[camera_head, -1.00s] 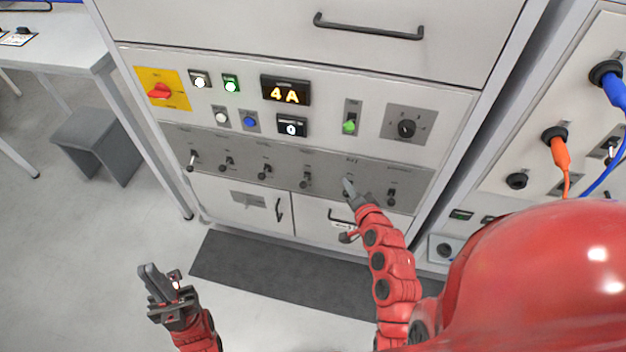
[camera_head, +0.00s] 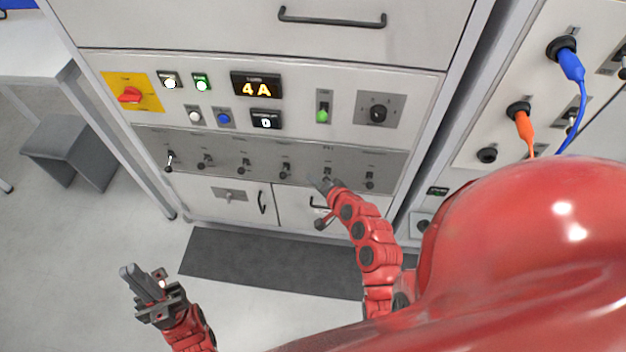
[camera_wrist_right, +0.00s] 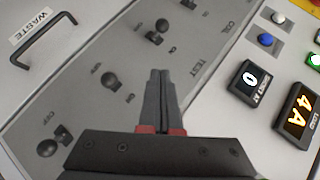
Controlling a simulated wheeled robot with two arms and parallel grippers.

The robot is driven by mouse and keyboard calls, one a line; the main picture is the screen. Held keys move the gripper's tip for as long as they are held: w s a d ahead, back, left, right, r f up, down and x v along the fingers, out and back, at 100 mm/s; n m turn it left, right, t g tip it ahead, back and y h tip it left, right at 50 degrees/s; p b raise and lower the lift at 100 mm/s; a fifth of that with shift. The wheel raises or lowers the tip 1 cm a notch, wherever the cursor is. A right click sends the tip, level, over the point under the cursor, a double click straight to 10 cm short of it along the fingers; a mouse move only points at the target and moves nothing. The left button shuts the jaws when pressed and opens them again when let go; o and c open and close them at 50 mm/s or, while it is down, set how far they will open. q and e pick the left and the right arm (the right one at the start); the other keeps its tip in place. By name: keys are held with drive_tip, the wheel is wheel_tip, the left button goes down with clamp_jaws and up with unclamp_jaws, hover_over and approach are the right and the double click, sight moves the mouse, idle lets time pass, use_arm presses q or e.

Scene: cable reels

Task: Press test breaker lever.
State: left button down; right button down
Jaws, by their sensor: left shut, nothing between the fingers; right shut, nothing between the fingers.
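The test breaker lever (camera_head: 285,171) is the fourth from the left in the grey strip of toggle levers. In the right wrist view it is the dark-knobbed lever (camera_wrist_right: 157,32) beside the TEST label. My right gripper (camera_head: 317,184) is shut and empty, its tips in front of the strip between the fourth and fifth levers. In the wrist view its fingertips (camera_wrist_right: 160,73) lie below the test lever, apart from it in the picture. The fifth lever (camera_wrist_right: 110,80) is left of the fingers. My left gripper (camera_head: 136,277) is shut and empty, low at the left, away from the panel.
A drawer handle (camera_wrist_right: 44,40) marked WASTE protrudes below the strip. A dark mat (camera_head: 270,265) lies before the cabinet. Orange and blue plugs (camera_head: 571,65) stick out at the right.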

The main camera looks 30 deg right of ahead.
sight(283, 176)
drive_tip(key=w+a+f+p, duration=0.2)
drive_tip(key=w+a+f, duration=0.1)
drive_tip(key=w+f, duration=0.2)
drive_tip(key=shift+r+x, duration=0.25)
drive_tip(key=shift+x, duration=1.15)
drive_tip(key=shift+w+a, duration=0.1)
drive_tip(key=shift+a, duration=0.05)
